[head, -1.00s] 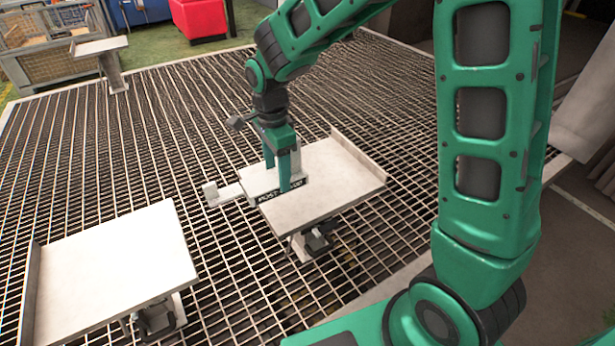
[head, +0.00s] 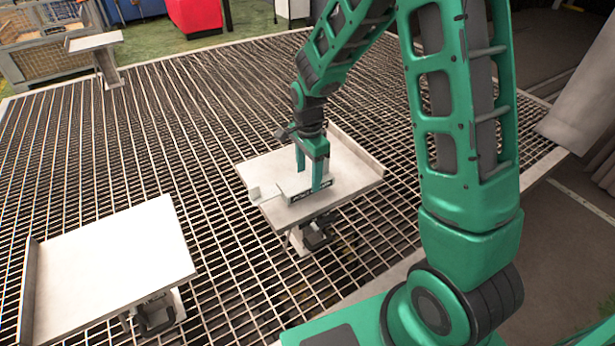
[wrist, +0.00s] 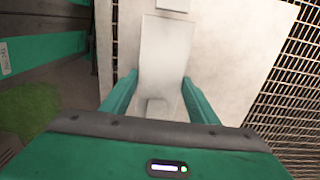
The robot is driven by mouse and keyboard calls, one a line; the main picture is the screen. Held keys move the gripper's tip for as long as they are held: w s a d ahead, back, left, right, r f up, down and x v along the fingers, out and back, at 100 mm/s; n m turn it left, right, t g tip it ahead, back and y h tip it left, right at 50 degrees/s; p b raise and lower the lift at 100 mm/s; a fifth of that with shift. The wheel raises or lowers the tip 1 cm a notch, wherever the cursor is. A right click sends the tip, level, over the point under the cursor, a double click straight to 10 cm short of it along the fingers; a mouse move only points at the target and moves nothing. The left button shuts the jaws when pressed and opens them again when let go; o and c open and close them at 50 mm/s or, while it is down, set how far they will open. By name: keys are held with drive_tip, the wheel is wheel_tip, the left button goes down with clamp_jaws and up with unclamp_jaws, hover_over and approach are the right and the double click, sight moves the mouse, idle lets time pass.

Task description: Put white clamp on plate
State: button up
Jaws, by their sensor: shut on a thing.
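My gripper (head: 308,179) is shut on the white clamp (head: 296,184), one finger on each side of it. The clamp has a dark label on its near side and a thin arm pointing left. It is over the left half of the pale plate (head: 349,176), the arm's end near the plate's left edge. I cannot tell whether the clamp touches the plate. In the wrist view the clamp (wrist: 163,55) lies between the two green fingers, with the plate (wrist: 232,45) behind it.
A second pale plate (head: 110,250) on a stand is at the lower left. A smaller stand (head: 98,42) is at the far left, near a wire crate (head: 40,50). A red box (head: 194,15) is at the back. The plate's right side is bare; grating (head: 200,120) surrounds it.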

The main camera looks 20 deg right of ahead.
sight(308, 178)
drive_tip(key=shift+f, duration=0.6)
drive_tip(key=shift+f, duration=0.1)
drive_tip(key=o, duration=1.4)
wheel_tip(308, 178, up, 12)
drive_tip(key=s+d+r+n, duration=0.2)
drive_tip(key=s+d+r, duration=0.1)
drive_tip(key=s+d, duration=0.3)
drive_tip(key=s+d+r+n, duration=0.2)
drive_tip(key=s+d+r, duration=0.2)
drive_tip(key=s+d, duration=0.25)
drive_tip(key=s+d+n, duration=0.1)
drive_tip(key=s, duration=0.5)
drive_tip(key=s+d+n, duration=0.2)
drive_tip(key=s, duration=0.4)
drive_tip(key=s+d+n, duration=0.2)
drive_tip(key=s, duration=0.4)
drive_tip(key=shift+w, duration=0.1)
